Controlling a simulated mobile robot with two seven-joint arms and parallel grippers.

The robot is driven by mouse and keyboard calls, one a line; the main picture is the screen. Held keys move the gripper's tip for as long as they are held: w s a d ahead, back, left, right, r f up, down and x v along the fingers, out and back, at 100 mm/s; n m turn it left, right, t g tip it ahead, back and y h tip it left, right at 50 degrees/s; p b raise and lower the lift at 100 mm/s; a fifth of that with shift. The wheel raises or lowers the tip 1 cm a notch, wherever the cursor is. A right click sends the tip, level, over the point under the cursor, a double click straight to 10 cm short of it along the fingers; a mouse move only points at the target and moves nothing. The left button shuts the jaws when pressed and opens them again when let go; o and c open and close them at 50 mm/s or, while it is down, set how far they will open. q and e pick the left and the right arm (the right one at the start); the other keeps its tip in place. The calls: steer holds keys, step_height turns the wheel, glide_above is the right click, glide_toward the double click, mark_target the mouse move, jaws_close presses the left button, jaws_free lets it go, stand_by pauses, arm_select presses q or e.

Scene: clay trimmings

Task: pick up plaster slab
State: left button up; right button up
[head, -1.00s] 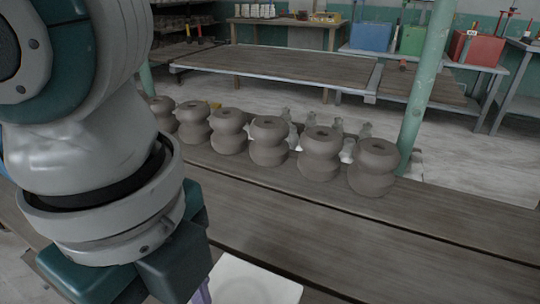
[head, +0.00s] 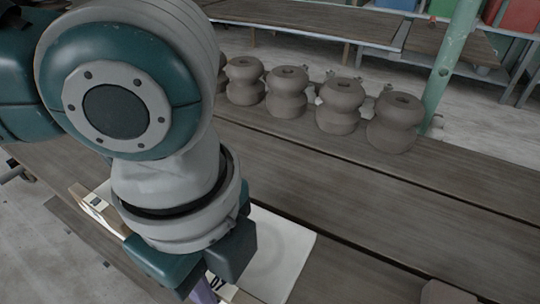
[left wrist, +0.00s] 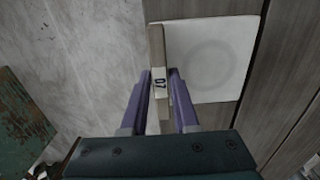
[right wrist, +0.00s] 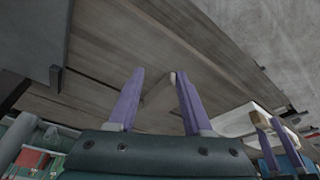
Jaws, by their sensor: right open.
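The plaster slab (head: 285,252) is a flat, off-white square with a faint round mark. It lies along the near edge of the bench in the head view, partly hidden by my left arm. In the left wrist view the slab (left wrist: 210,60) shows its tan side edge with a "07" label. My left gripper (left wrist: 160,76) has its purple fingers closed in on both sides of that edge, shut on it. Whether the slab is off the bench cannot be told. My right gripper (right wrist: 158,74) is open and empty; the slab (right wrist: 232,122) shows to its right.
Several brown clay forms (head: 288,92) stand in a row along the bench's far side. A brownish block (head: 450,292) lies at the lower right. A green post (head: 452,65) rises behind the row. The bench's middle (head: 370,205) is clear.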

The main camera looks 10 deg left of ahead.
arm_select(q)
jaws_close()
stand_by(0.9)
